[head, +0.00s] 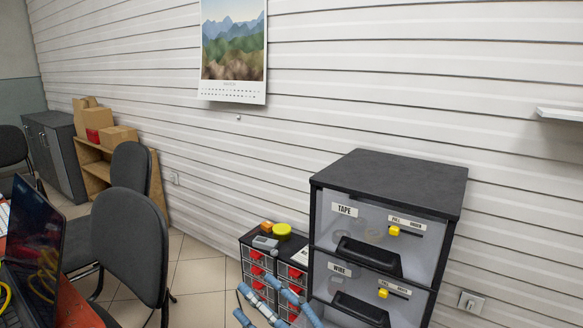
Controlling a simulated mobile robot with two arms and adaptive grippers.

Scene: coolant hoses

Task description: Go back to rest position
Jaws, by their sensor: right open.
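My left gripper is not in view.
A drawer cabinet (420,190) labelled TAPE and WIRE stands at right. A small unit with red drawers (256,270) stands beside it. An open laptop (38,245) is at lower left, near dark chairs (130,245). Tiled floor (200,272) shows between.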

